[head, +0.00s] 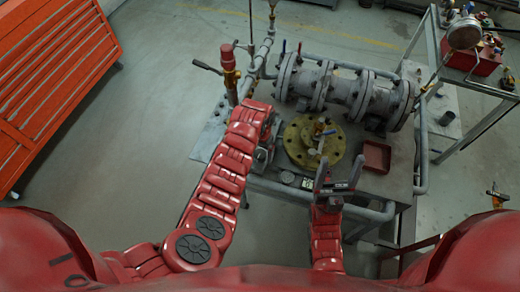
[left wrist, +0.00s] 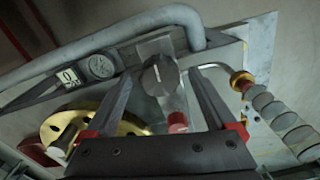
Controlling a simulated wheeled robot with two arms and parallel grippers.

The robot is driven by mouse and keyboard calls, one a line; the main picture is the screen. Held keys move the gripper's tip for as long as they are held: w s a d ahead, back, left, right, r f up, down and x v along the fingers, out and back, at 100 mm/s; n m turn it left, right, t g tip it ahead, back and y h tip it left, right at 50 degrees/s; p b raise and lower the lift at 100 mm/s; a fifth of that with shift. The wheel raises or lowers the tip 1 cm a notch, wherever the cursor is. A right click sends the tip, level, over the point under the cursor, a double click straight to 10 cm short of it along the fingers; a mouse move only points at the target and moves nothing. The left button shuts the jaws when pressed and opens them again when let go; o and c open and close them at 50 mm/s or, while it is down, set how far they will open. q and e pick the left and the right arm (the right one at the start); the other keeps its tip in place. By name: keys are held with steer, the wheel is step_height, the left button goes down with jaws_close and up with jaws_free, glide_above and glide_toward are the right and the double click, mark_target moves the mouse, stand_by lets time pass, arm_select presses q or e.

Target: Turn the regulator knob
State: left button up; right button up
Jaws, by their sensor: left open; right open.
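The regulator knob (left wrist: 159,76) is a dark grey round knob with a light mark, on a grey bracket in the left wrist view. My left gripper (left wrist: 161,73) is open, with its two dark fingers pointing toward the knob, one on each side in the picture. Whether the fingertips reach around it or stop short is hard to tell. In the head view my left gripper (head: 264,148) is over the bench's left part, and I cannot make out the knob there. My right gripper (head: 335,172) is open and empty above the bench's front edge.
A brass flange (head: 296,157) and a large grey pipe valve (head: 340,88) are on the bench. A red tray (head: 377,157) sits at right. A gauge (left wrist: 101,66) and small display (left wrist: 69,77) are left of the knob. A bent pipe (left wrist: 110,42) runs behind it.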

mark_target(260, 153)
arm_select(q)
steer(key=shift+r, duration=0.1)
step_height(260, 153, up, 5)
steer(key=shift+r+b, duration=0.1)
steer(key=shift+b, duration=1.15)
step_height(260, 153, up, 12)
steer(key=p, duration=0.5)
